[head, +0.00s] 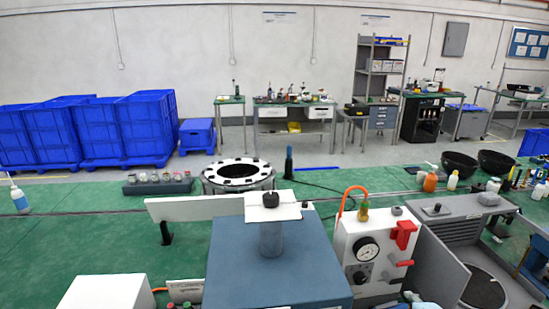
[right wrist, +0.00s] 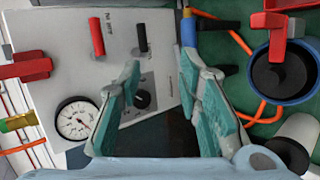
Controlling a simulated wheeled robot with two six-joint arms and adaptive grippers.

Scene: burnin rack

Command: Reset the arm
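My right gripper (right wrist: 160,72) shows in the right wrist view with its teal finger pads spread apart. Nothing is held between them. Behind the gap is a white control panel (right wrist: 65,30) with a black knob (right wrist: 142,96), a red toggle (right wrist: 97,37) and a black toggle (right wrist: 142,38); I cannot tell whether the fingers touch it. In the head view the same panel (head: 346,240) stands right of centre, with a pressure gauge (head: 367,252) and a red handle (head: 404,234). Only a small pale-blue part of my right arm shows at the bottom edge there. My left gripper is not in view.
A blue box (head: 240,265) carrying a cylinder with a white plate (head: 272,207) stands at the centre front. A grey machine (head: 455,218) is on the right. A round slotted fixture (head: 238,172) sits behind.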

